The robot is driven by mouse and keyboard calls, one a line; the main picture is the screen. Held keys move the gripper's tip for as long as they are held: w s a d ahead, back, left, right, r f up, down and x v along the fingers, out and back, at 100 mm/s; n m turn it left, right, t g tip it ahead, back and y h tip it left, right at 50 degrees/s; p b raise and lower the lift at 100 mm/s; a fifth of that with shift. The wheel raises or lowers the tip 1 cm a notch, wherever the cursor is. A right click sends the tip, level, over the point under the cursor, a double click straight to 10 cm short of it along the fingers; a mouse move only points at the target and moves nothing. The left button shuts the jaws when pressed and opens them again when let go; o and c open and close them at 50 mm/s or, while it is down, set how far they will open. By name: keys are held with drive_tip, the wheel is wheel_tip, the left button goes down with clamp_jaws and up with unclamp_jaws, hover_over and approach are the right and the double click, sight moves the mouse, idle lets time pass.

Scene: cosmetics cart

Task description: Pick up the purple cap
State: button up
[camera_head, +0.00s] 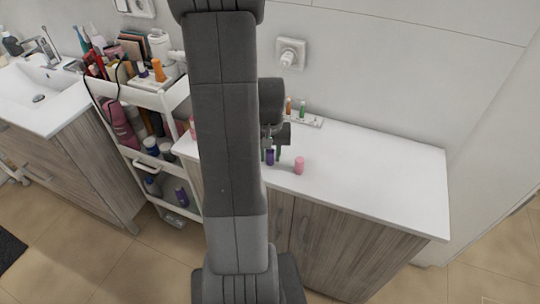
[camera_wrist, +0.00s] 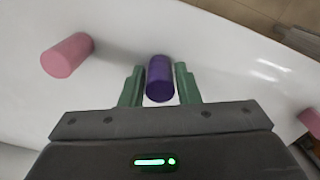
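The purple cap (camera_wrist: 160,80) stands on the white counter (camera_wrist: 225,60) in the wrist view, between the two green fingers of my gripper (camera_wrist: 158,86). Gaps show on both sides of the cap, so the fingers are open around it and not visibly touching it. In the head view the purple cap (camera_head: 270,157) is near the counter's front edge, just under my gripper (camera_head: 271,152). My arm covers part of the counter to its left in that view.
A pink cap (camera_head: 299,166) stands close to the purple one; it also shows in the wrist view (camera_wrist: 66,56). Another pink item (camera_wrist: 311,122) is at the right edge there. A small tray (camera_head: 305,119) with bottles is at the wall. The counter's right side is clear.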

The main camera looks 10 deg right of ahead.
drive_tip(key=c, duration=0.5)
drive_tip(key=shift+r, duration=0.15)
